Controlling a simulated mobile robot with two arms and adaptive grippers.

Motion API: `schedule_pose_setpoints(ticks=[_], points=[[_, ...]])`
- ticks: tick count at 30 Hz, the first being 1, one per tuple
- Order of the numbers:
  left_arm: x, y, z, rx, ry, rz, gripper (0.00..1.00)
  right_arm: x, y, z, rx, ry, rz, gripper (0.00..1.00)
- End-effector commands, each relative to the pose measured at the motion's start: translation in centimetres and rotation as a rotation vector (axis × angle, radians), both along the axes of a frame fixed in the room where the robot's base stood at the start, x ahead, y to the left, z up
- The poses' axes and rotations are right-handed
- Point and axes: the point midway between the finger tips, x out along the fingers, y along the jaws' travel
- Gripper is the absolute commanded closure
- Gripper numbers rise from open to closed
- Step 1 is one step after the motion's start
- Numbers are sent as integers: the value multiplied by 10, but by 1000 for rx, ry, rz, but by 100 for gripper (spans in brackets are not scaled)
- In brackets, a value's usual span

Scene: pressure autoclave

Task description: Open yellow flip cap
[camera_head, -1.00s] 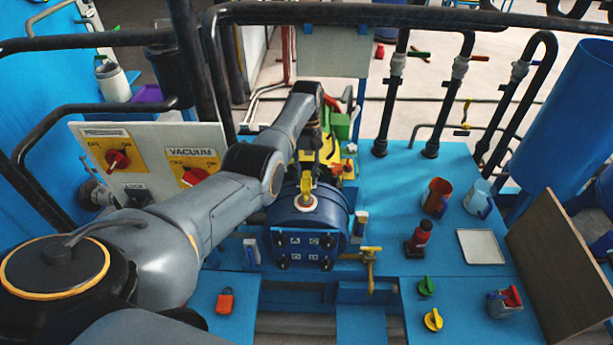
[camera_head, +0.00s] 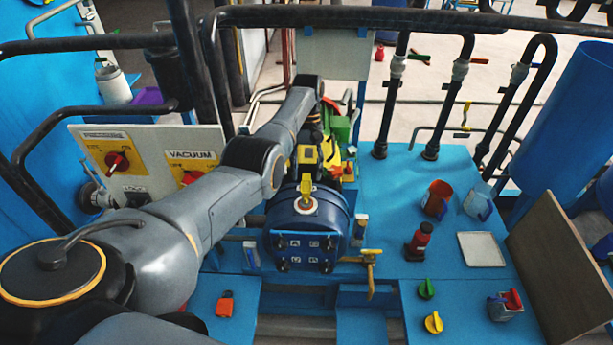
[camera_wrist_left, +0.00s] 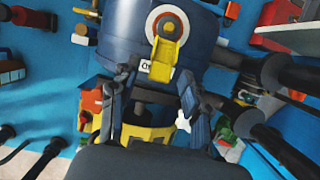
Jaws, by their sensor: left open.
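The yellow flip cap (camera_head: 306,192) sits on a white and orange-red ring on top of the blue cylindrical vessel (camera_head: 332,210). In the left wrist view the flip cap (camera_wrist_left: 167,52) extends from the ring toward my gripper; I cannot tell its exact tilt. My left arm reaches over from the left, and my left gripper (camera_head: 309,138) is behind the vessel, mostly hidden by its own wrist in the head view. In the left wrist view its fingers (camera_wrist_left: 156,104) are apart, with the cap beyond their tips and nothing held. My right gripper is out of view.
A control panel (camera_head: 138,146) with red knobs stands left of the vessel. A yellow-handled valve (camera_head: 370,262) is at its front right. Red and clear cups, a dark red bottle (camera_head: 419,238) and a white tray (camera_head: 481,248) stand on the blue table to the right. Black pipes cross behind.

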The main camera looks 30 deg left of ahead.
Motion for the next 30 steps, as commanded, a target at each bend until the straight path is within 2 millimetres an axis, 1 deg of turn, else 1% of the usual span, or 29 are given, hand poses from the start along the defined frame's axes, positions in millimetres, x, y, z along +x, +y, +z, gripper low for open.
schedule_pose_setpoints(ticks=[1,3,6,10,15,30], points=[[4,2,11,0,-4,1,53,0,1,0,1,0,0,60],[7,4,23,1,-3,0,53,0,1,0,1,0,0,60],[11,6,35,0,-1,0,53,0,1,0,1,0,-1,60],[13,8,46,0,0,0,53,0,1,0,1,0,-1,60],[14,9,49,0,1,0,53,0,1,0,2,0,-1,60],[14,9,48,1,0,0,53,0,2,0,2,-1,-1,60]])
